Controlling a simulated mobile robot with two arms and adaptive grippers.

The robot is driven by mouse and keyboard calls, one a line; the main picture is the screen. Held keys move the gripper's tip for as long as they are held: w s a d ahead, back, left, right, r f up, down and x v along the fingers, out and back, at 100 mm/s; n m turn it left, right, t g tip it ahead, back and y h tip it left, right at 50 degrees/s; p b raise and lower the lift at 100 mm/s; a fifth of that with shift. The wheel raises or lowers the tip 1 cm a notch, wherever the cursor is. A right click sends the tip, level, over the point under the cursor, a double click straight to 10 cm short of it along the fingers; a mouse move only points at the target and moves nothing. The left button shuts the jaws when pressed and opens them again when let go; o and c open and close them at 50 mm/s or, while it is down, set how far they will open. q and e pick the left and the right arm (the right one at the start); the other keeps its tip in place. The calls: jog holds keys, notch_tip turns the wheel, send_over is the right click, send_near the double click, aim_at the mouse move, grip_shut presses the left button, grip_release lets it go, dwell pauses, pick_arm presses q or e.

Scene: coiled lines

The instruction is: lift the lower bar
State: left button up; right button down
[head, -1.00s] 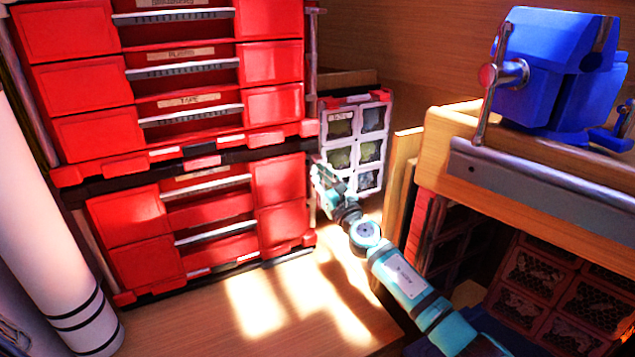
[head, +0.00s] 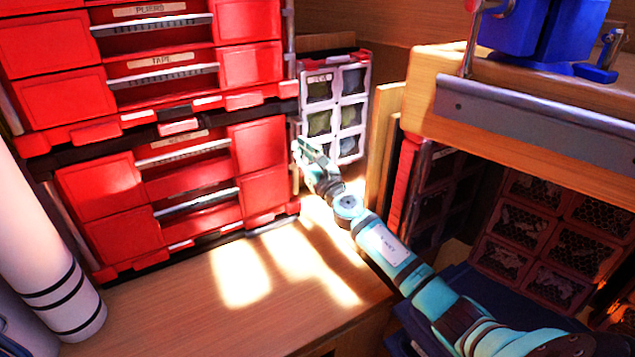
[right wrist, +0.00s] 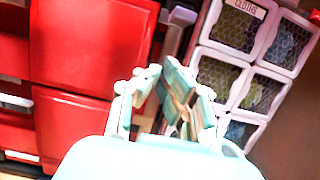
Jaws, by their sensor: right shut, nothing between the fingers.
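The lower red drawer unit (head: 192,189) stands under the upper red unit. A thin grey upright bar (head: 295,182) runs along its right edge in the head view, partly hidden by my right gripper. My right gripper (head: 301,150) is at that edge, beside the upper part of the bar. In the right wrist view my right gripper (right wrist: 166,84) is shut and empty, in front of the gap between the red drawers and a pale bin rack. Whether its fingers touch the bar I cannot tell. My left gripper is not in view.
The pale rack of small bins (head: 335,108) stands just right of the red units. A wooden bench (head: 520,110) with a blue vise (head: 545,30) overhangs my right arm's side. White rolled tubes (head: 40,255) stand at left. The wooden surface (head: 190,300) in front is clear.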

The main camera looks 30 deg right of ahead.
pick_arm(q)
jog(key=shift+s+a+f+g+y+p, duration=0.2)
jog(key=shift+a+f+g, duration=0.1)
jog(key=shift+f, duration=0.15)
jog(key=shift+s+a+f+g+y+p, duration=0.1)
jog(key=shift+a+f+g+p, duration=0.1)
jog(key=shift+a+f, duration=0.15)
pick_arm(e)
jog(key=v, duration=1)
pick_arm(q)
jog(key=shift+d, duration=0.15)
pick_arm(e)
jog(key=shift+f, duration=0.15)
